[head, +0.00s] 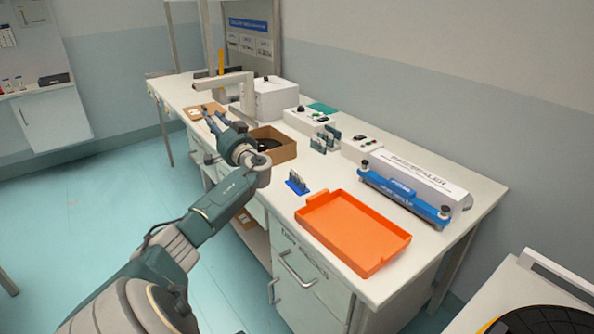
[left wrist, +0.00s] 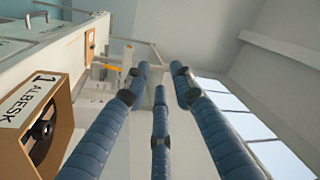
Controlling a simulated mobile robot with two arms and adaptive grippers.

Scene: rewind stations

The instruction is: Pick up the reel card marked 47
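No number 47 can be read on anything in view. Small upright grey cards (head: 296,178) stand in a blue holder (head: 298,188) near the bench's front edge. More dark upright pieces (head: 325,139) stand farther back; their markings are too small to read. My left gripper (head: 208,115) is over the front left part of the bench, left of the cardboard box and well away from the blue holder. In the left wrist view its blue fingers (left wrist: 158,80) are spread, with nothing between them. My right gripper is not in view.
An orange tray (head: 352,232) lies on the white bench, with a blue-fronted sealer (head: 404,192) behind it. An open cardboard box (head: 277,150) holds a black reel. In the left wrist view a box labelled "1 ALBESK" (left wrist: 35,122) is close to the fingers.

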